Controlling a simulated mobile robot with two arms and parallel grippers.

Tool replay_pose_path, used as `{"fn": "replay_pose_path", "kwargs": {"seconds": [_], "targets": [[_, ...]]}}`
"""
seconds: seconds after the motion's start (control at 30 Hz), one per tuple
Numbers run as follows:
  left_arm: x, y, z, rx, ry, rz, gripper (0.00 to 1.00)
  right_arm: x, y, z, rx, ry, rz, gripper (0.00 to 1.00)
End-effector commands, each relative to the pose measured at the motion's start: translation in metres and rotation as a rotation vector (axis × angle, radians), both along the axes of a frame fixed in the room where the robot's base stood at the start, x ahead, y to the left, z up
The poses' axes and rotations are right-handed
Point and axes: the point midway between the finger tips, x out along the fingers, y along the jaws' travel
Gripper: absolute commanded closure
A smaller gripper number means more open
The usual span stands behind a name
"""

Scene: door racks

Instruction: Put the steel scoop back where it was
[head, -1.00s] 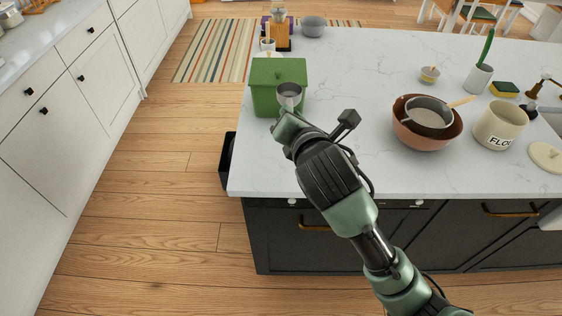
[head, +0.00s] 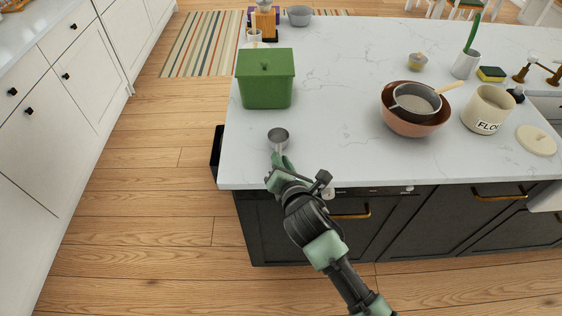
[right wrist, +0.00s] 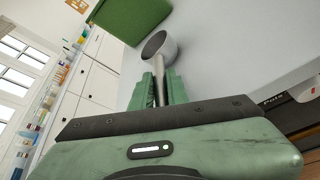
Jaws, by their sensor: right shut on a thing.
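The steel scoop (head: 279,137) shows as a small grey cup with its handle toward me, over the near left part of the white countertop in the head view. My right gripper (head: 280,163) is shut on the scoop's handle, at the counter's front edge. In the right wrist view the scoop's cup (right wrist: 159,48) points away from the fingers (right wrist: 159,90), and the handle runs between them. I cannot tell whether the scoop touches the counter. My left gripper is out of view.
A green lidded bin (head: 265,80) stands behind the scoop. A copper bowl (head: 411,120) with a sieve in it, a flour canister (head: 487,110) and a round lid (head: 536,140) stand to the right. The counter (head: 340,130) between scoop and bowl is clear.

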Motion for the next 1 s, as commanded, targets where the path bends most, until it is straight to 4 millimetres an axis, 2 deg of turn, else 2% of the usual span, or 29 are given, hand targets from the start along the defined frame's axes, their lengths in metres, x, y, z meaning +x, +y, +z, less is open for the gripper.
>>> {"fn": "replay_pose_path", "kwargs": {"seconds": [0.37,0.4,0.47,0.83,1.0], "targets": [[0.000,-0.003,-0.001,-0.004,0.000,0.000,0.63,0.000,0.000,-0.004,0.000,-0.002,0.001,1.00],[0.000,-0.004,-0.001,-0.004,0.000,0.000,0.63,0.000,0.000,-0.005,-0.001,-0.002,0.001,0.79],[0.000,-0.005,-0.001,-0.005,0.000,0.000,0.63,0.000,0.000,-0.005,-0.001,-0.002,0.001,0.63],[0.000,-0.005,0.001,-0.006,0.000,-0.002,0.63,0.000,0.000,0.000,0.002,-0.003,0.000,0.63],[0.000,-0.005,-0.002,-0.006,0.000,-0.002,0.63,-0.021,-0.005,0.004,0.000,-0.002,0.001,0.63]]}}
